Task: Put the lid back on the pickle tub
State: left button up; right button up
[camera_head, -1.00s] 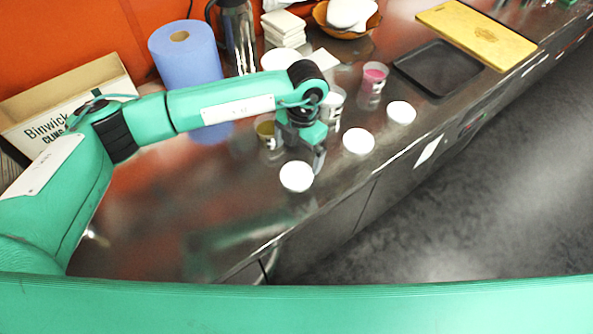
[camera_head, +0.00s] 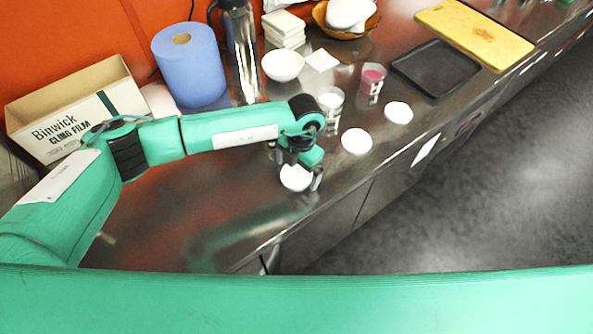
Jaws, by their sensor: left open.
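My left gripper (camera_head: 301,179) is open, pointing down over the nearest white round lid (camera_head: 293,179) by the counter's front edge. The gripper covers part of this lid; I cannot tell whether the fingers touch it. Two more white lids, a middle lid (camera_head: 357,140) and a far lid (camera_head: 399,112), lie flat to the right. A clear tub with white contents (camera_head: 331,98) and a clear tub with pink contents (camera_head: 372,77) stand open behind them. A tub with olive-brown contents, seen earlier, is now mostly or wholly hidden by my left arm. My right gripper is out of view.
A white bowl (camera_head: 283,64), a blue paper roll (camera_head: 188,66), a steel flask (camera_head: 240,45) and a cling film box (camera_head: 77,108) stand behind my left arm. A black tray (camera_head: 437,68) and yellow board (camera_head: 474,34) lie right. The counter's near left is clear.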

aim_at(297, 173)
pick_arm(q)
jog(key=c, duration=0.9)
notch_tip(297, 173, up, 20)
jog(key=b, duration=0.5)
